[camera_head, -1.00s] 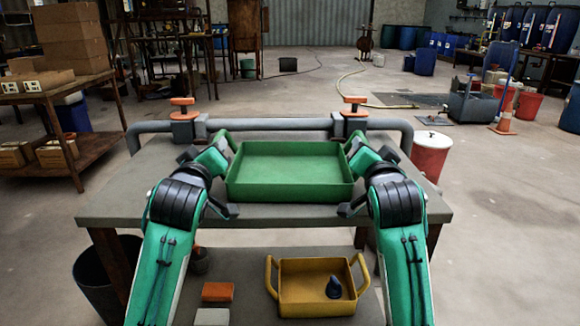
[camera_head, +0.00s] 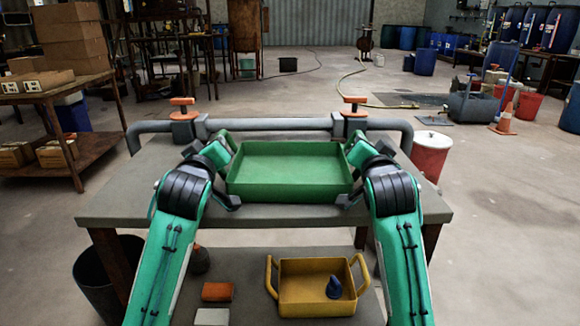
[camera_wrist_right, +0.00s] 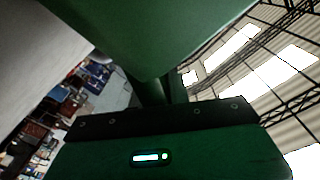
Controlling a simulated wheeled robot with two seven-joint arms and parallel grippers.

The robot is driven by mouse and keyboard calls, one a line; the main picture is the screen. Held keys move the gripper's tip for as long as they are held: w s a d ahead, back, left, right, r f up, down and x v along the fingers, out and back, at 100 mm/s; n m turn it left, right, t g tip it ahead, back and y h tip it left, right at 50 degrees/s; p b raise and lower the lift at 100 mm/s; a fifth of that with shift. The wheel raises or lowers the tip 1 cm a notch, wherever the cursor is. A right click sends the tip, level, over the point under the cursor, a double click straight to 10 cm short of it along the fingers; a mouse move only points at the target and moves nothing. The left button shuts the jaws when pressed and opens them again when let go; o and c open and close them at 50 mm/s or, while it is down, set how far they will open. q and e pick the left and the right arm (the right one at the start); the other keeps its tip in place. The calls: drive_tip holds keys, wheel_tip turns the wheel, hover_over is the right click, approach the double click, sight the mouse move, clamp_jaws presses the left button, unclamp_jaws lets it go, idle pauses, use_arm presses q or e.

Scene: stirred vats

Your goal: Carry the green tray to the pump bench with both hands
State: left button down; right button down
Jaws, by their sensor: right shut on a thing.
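The green tray (camera_head: 290,165) is empty and level at the front middle of a grey-topped bench (camera_head: 130,195). I cannot tell whether it rests on the top or hangs just above it. My left gripper (camera_head: 226,160) is at the tray's left handle; its jaws are too hidden to judge. My right gripper (camera_head: 353,160) is shut on the tray's right handle. In the right wrist view the green tray (camera_wrist_right: 160,35) fills the top, with the handle (camera_wrist_right: 152,90) running down to the gripper.
A grey pipe (camera_head: 265,124) with two orange-handled valves runs along the bench's back edge. A yellow tray (camera_head: 310,307) holding a dark blue piece sits on a lower shelf. A red bucket (camera_head: 431,155) stands right of the bench. Open floor lies behind and to the right.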

use_arm(q)
drive_tip(key=shift+r, duration=0.15)
use_arm(e)
drive_tip(key=shift+r, duration=0.15)
